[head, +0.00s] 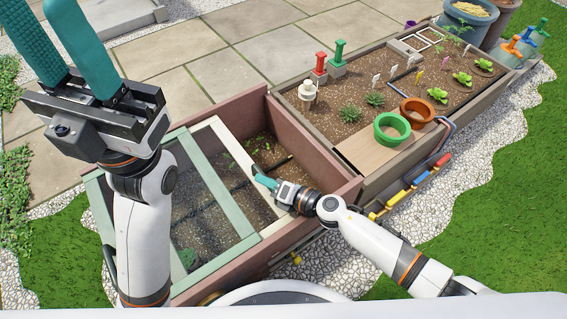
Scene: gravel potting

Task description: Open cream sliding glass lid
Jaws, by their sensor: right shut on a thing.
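The cream sliding glass lid (228,152) lies on the brown wooden bed frame (312,152). Its cream right-hand bar runs from the back edge to near the front. Much of the lid seems to lie under or beside the green-framed glass lid (216,193). To the right of the cream bar, the bed is uncovered and its soil shows. My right gripper (263,182) is shut on the cream lid at its right-hand bar, toward the front. The fingertips are small and the exact contact is hard to see. My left gripper (62,40) is open and empty, raised at the upper left.
A planter bed (345,120) with seedlings, green pot (392,130) and orange pot (418,111) adjoins at the right. Paving (250,65) lies behind, gravel and grass in front.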

